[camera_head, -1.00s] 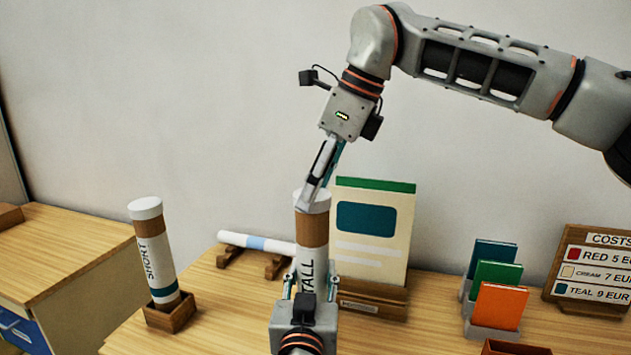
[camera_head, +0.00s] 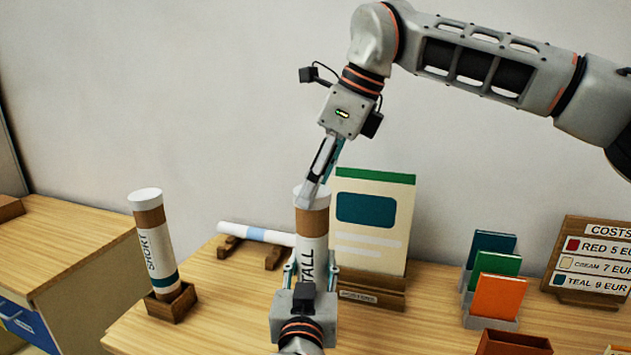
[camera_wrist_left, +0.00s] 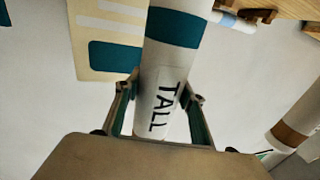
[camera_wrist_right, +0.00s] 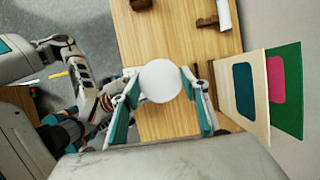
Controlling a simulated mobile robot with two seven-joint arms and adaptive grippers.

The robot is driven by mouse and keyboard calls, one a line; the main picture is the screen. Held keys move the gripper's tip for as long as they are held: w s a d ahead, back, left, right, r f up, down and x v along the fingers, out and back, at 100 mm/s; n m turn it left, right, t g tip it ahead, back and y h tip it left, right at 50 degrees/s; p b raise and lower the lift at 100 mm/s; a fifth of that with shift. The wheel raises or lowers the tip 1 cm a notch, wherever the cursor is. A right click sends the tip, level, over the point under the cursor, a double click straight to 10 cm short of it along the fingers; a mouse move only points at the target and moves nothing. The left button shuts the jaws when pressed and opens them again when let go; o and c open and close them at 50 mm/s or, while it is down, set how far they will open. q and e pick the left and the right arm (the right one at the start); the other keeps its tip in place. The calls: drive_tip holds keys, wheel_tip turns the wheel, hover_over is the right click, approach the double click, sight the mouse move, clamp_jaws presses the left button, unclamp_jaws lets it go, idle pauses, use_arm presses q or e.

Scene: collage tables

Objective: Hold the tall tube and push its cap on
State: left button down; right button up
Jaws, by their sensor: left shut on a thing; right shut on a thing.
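The tall tube (camera_head: 313,225), white and brown with a "TALL" label, stands upright in front of the poster. My left gripper (camera_head: 306,272) is shut on its lower part from the front; the left wrist view shows a finger on each side of the labelled tube (camera_wrist_left: 165,90). A white cap (camera_head: 319,196) sits at the tube's top. My right gripper (camera_head: 306,200) reaches down from above and is shut on the cap. In the right wrist view the round white cap (camera_wrist_right: 160,81) lies between the fingers. Whether the cap is fully seated is hard to tell.
A shorter "SHORT" tube (camera_head: 157,250) stands in a wooden holder at left. A white and blue tube (camera_head: 255,233) lies on a rack behind. A poster (camera_head: 375,220) stands close behind the tall tube. Coloured cards (camera_head: 498,296) and a cost sign (camera_head: 592,262) are at right.

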drive_tip(key=shift+f, duration=0.45)
drive_tip(key=o, duration=0.8)
drive_tip(key=shift+r, duration=0.1)
drive_tip(key=v, duration=1.2)
use_arm(q)
drive_tip(key=c, duration=1.2)
unclamp_jaws()
